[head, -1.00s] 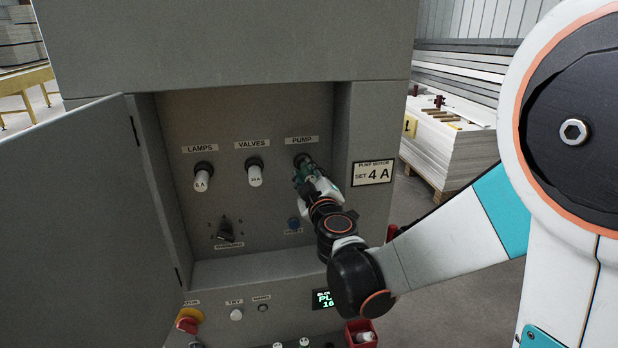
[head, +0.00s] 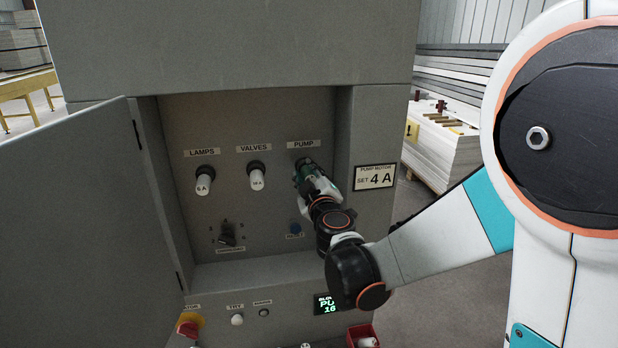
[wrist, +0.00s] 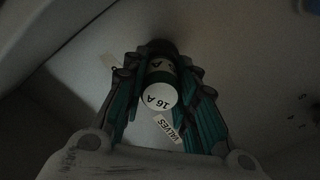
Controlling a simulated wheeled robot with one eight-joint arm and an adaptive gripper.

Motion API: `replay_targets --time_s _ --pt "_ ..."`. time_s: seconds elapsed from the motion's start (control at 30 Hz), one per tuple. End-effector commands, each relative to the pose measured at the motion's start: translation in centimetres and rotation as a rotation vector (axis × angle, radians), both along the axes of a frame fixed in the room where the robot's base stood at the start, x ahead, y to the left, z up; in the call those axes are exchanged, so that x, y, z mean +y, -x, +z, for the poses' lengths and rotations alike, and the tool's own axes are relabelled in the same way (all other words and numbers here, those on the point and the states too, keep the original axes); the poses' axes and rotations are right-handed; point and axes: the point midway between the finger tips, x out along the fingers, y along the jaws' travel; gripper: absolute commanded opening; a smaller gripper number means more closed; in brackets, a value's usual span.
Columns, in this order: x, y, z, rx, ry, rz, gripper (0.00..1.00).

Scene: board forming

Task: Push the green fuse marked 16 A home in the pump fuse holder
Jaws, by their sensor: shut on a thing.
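The fuse (wrist: 160,98) has a white end cap marked 16 A and a green band, and sits between my gripper's fingers in the wrist view. My gripper (head: 305,172) is shut on it, in front of the panel just below the PUMP label (head: 303,144). The black pump fuse holder (wrist: 158,47) shows dimly beyond the fuse. The fuse points into the holder; how deep it sits cannot be told. In the head view my fingers hide the fuse and most of the holder.
White fuses stand in the LAMPS holder (head: 204,183) and VALVES holder (head: 257,177) to the left. A switch (head: 228,233) and blue button (head: 295,229) are below. The open cabinet door (head: 80,220) is at left, a red bin (head: 352,340) at the bottom.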

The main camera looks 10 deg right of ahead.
Motion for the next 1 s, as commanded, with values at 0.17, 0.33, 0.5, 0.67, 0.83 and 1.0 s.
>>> replay_targets --time_s 0.17,0.33,0.5,0.67,0.83,1.0 --pt "0.0 -0.2 0.0 0.000 0.000 0.000 0.42" --pt "0.0 -0.2 0.0 0.000 0.000 0.000 0.50" --pt "0.0 -0.2 0.0 0.000 0.000 0.000 0.50" --pt "0.0 0.7 0.0 0.000 0.000 0.000 0.50" --pt "0.0 3.6 0.0 0.000 0.000 0.001 0.50" --pt "0.0 7.2 0.0 0.000 0.000 0.001 0.50"
